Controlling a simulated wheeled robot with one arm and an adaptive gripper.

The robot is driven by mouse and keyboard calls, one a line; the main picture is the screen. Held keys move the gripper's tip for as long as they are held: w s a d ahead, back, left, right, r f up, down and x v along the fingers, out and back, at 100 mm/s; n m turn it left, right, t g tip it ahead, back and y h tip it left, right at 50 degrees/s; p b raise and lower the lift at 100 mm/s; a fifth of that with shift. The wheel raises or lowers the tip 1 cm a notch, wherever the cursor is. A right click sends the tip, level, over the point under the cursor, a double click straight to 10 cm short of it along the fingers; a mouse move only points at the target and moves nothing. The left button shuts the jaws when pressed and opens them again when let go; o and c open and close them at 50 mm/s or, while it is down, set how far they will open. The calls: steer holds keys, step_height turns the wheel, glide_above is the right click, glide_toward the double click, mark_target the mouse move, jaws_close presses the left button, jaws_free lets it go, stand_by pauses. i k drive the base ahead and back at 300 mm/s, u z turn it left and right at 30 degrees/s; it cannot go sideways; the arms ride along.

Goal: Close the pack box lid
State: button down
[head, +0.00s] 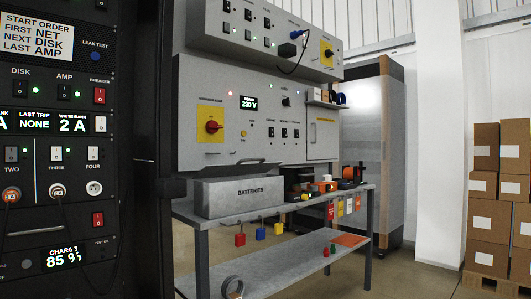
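A grey metal box (240,205) marked "BATTERIES" stands on the left part of the workbench, and I take it for the pack box. A darker grey panel (236,172) with a thin handle-like edge shows above and behind its front wall. It looks like a lid, but I cannot tell how far open it is. The inside of the box is hidden from this angle. My gripper is not in view.
A dark rack (82,150) with switches fills the left side close by. The grey workbench (300,207) carries small tools right of the box. A control panel (265,125) stands behind. Cartons (487,190) are stacked at the right, with free floor before them.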

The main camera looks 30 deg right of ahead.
mark_target(214, 170)
steer(key=z, duration=0.8)
steer(key=i, duration=0.95)
steer(key=u, duration=0.45)
